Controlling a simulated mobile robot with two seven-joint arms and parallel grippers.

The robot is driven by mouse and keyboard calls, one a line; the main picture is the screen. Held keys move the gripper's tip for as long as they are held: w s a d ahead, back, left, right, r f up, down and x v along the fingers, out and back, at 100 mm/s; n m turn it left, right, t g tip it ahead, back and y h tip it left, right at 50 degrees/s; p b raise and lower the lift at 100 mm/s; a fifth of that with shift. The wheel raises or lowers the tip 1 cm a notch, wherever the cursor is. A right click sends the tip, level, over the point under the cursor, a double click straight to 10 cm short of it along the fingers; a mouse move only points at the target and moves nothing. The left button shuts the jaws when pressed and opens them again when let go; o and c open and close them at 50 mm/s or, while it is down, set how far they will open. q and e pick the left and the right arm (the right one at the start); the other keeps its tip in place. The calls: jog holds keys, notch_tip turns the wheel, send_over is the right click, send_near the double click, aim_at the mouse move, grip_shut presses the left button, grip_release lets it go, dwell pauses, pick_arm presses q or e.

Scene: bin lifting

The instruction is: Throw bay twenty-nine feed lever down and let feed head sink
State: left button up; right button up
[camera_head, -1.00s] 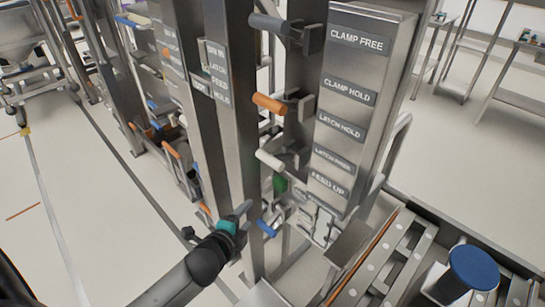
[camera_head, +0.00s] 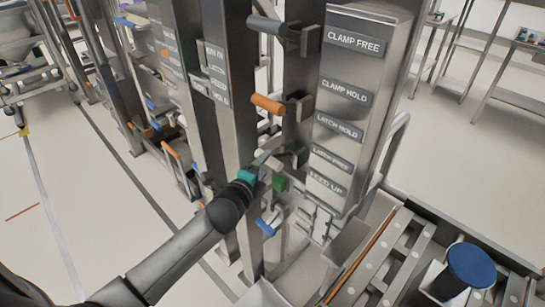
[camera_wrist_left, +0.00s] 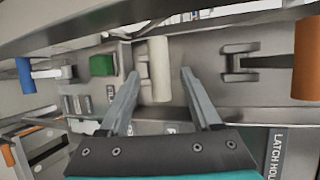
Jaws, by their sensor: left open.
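A steel post carries several levers beside a column of name plates, the lowest reading FEED UP (camera_head: 327,187). A lever with a white handle (camera_head: 272,163) sticks out in the middle of the row. My left gripper (camera_head: 262,161) is at this handle and partly hides it. In the left wrist view the white handle (camera_wrist_left: 158,66) lies between the two open fingers of the left gripper (camera_wrist_left: 158,82), with gaps at both sides. Which lever is the feed lever cannot be told for sure. The right gripper is not in view.
An orange-handled lever (camera_head: 266,104) and a grey one (camera_head: 270,26) sit above the white one. A green block (camera_head: 280,184) and a blue handle (camera_head: 265,228) sit below. A round blue-topped knob (camera_head: 471,265) stands at the lower right.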

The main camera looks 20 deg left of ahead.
aim_at(284, 157)
pick_arm(q)
jog(key=b+x, duration=0.1)
jog(key=x, duration=0.6)
